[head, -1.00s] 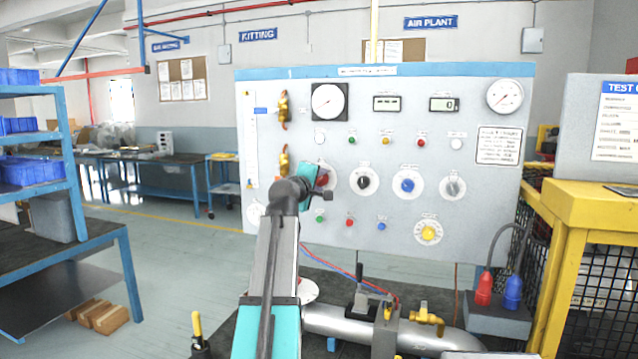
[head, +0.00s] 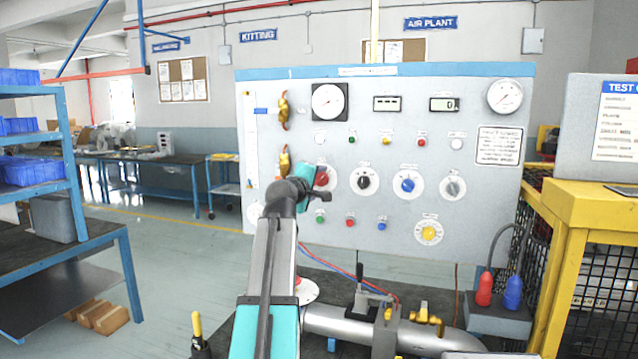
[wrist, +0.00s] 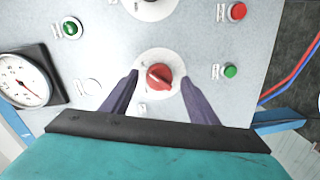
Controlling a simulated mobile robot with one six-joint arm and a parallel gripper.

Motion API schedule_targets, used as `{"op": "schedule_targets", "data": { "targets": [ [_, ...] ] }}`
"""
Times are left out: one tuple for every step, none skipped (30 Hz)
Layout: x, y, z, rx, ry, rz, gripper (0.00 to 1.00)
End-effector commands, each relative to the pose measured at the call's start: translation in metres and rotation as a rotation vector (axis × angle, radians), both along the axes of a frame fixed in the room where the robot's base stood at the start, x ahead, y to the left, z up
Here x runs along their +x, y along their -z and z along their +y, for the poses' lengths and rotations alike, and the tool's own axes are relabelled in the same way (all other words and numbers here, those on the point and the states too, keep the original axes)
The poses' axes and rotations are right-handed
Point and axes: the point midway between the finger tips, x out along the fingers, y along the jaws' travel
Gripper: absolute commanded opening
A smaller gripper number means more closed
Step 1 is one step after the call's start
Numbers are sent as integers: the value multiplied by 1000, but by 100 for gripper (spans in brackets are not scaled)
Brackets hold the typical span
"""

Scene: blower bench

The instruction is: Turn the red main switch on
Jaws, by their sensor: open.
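The red main switch (head: 321,178) is a red rotary knob on a round white plate, at the left of the panel's row of large knobs. In the head view my gripper partly covers its plate. In the wrist view the red knob (wrist: 159,77) shows whole, with its raised grip bar slanting. My gripper (head: 322,195) is in front of the panel at this switch. Its two dark fingers (wrist: 160,84) are apart, one on each side of the knob, with a gap on both sides. Whether the fingertips reach the knob's depth I cannot tell.
The grey panel (head: 470,220) also carries a black knob (head: 364,181), a blue knob (head: 407,185), lamps, buttons and gauges. A green button (wrist: 230,71) lies near the right finger in the wrist view. Brass valves (head: 284,160) stick out left of the switch. A silver pipe (head: 340,322) runs below.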

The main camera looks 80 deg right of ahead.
Motion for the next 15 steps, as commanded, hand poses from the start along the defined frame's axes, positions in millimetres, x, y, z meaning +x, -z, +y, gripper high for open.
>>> {"op": "schedule_targets", "data": {
  "targets": [
    [1,1,7,-1,-1,0,54],
    [2,0,10,-1,-1,0,54],
    [2,0,14,-1,-1,0,54],
    [3,0,17,-2,0,0,54],
    [3,-1,21,-2,0,0,54],
    [4,-1,26,-1,-1,-1,54],
    [5,-1,30,-1,-1,-1,54],
    [5,-2,33,-1,-1,-1,54],
    [6,-2,38,-1,-1,-1,54],
    [7,-2,42,-1,-1,-1,54],
    [8,-2,45,-1,-1,-1,54],
    [9,-3,51,-1,-1,-1,54],
    [10,-4,54,-1,-1,-1,54],
    [11,-4,58,-1,-1,-1,54],
    [11,-4,63,-1,-1,-1,54]
  ]
}}
